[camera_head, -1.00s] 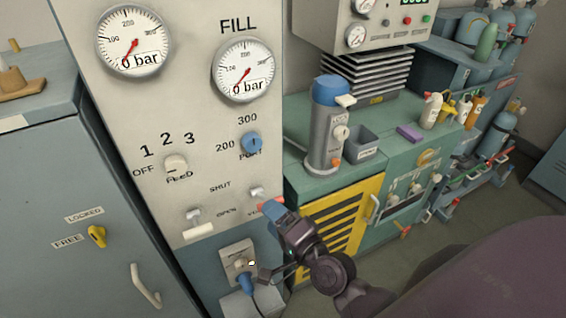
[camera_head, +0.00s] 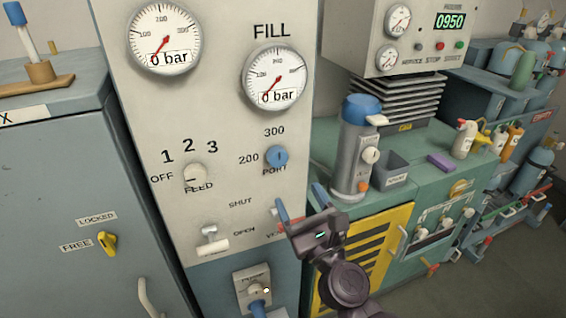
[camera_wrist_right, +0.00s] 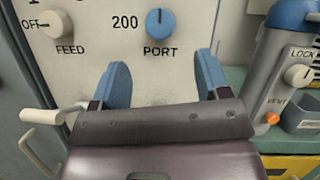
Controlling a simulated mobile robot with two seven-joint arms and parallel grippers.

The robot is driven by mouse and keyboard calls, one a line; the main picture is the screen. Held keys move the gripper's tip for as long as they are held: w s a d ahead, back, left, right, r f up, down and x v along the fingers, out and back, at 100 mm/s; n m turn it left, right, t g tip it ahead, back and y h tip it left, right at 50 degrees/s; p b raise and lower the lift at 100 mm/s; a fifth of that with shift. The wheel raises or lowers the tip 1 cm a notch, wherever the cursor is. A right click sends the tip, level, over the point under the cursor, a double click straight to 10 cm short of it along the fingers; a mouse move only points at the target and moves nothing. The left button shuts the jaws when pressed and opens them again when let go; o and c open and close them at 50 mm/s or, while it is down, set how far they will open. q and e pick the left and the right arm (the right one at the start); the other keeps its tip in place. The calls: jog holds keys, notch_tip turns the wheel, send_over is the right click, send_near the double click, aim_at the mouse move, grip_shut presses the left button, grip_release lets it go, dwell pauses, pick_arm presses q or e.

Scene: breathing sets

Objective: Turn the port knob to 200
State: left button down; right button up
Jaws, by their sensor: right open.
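The blue round port knob (camera_head: 276,156) is on the pale fill panel (camera_head: 225,110), with 300 printed above it, 200 to its left and PORT below. In the right wrist view the port knob (camera_wrist_right: 160,23) shows a dark mark that appears to point up, toward the 300 side. My right gripper (camera_head: 300,202) is below the knob in the head view, its two blue fingers apart and empty. In the right wrist view the fingers (camera_wrist_right: 161,72) lie left and right below the knob, not touching it. My left gripper is not in view.
The feed knob (camera_head: 195,176) is left of the port knob, and a white lever (camera_head: 212,241) is below it. Two gauges read 0 bar above. A grey cylinder with a blue top (camera_head: 355,150) stands on the green bench to the right.

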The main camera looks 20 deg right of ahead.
aim_at(280, 161)
jog(key=p+x, duration=0.2)
jog(key=x, duration=0.6)
jog(key=shift+s+r+p, duration=0.1)
jog(key=shift+p, duration=0.2)
jog(key=shift+w+r, duration=0.1)
jog(key=shift+w, duration=0.35)
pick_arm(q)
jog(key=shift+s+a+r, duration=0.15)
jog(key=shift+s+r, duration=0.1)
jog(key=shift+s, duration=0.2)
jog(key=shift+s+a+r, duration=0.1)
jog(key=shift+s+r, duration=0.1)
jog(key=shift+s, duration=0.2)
pick_arm(e)
jog(key=shift+c, duration=0.7)
jog(key=c, duration=0.8)
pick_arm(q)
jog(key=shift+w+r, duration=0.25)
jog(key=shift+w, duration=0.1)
